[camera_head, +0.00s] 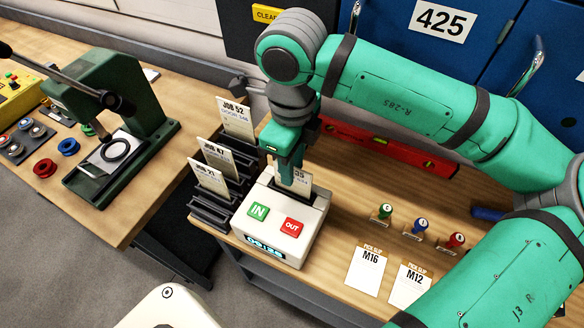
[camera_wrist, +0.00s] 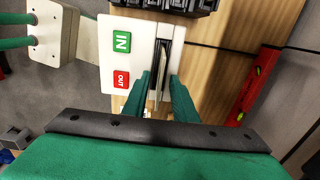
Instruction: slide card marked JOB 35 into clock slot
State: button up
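The white time clock (camera_head: 283,233) has a green IN button, a red OUT button and a dark slot at its back. It also shows in the wrist view (camera_wrist: 112,60). A pale card (camera_head: 301,181), its visible print ending in 35, stands with its lower part in the slot; my finger hides the rest. In the wrist view the card (camera_wrist: 163,70) is seen nearly edge-on. My gripper (camera_head: 291,170) is low over the slot. In the wrist view its fingers (camera_wrist: 161,86) stand apart on either side of the card, with gaps visible.
A black rack (camera_head: 212,210) left of the clock holds cards JOB 52, JOB 47 and JOB 21. A red level (camera_head: 390,150) lies behind. A green press (camera_head: 115,105) stands on the left bench.

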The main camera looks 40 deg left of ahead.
notch_tip(320, 180, up, 9)
jog(key=shift+r, duration=0.1)
dwell(1.0)
